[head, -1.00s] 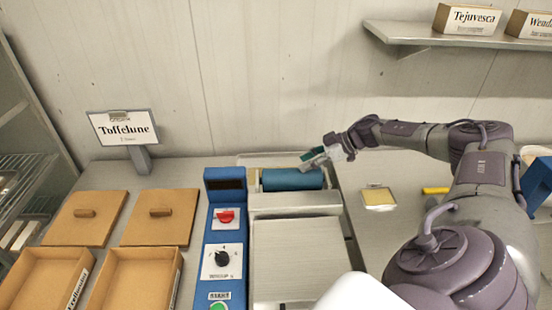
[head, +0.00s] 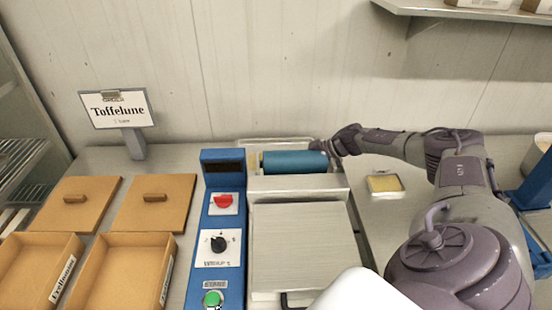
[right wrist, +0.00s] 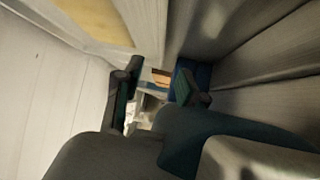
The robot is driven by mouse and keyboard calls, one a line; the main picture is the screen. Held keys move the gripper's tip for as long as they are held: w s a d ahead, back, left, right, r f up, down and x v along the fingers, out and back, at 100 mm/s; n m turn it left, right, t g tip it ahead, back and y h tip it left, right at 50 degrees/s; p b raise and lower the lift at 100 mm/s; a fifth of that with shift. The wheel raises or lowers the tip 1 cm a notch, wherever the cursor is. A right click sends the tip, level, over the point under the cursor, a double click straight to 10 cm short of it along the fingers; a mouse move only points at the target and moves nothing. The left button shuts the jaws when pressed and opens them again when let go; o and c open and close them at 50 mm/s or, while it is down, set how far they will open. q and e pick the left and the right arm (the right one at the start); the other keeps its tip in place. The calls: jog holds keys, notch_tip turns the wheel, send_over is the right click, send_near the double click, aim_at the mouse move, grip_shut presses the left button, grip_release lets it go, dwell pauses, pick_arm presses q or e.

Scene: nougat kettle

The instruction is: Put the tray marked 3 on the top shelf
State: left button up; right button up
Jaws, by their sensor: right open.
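No tray with a readable 3 shows in either view. A wall shelf (head: 420,8) crosses the upper right of the head view, cut by the picture's top edge. I cannot tell if it is the top shelf. My right gripper (head: 326,150) is at the right end of the blue roller (head: 295,162), near the back of the machine; its fingers are hard to make out there. In the right wrist view its two dark fingers (right wrist: 157,90) are apart, with no object clearly held between them. My left gripper is not in view.
A blue control panel (head: 217,240) stands left of a flat metal plate (head: 305,250). Two tan lids (head: 155,204) and two open boxes (head: 120,275) lie further left, below a Toffelune sign (head: 117,109). A small yellow-topped dish (head: 384,183) sits right of the machine.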

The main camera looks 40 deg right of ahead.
jog(key=x, duration=0.3)
jog(key=shift+w+f, duration=0.1)
jog(key=shift+w, duration=0.05)
jog(key=shift+p+x, duration=0.5)
jog(key=shift+x, duration=2.15)
jog(key=shift+c, duration=0.6)
grip_shut()
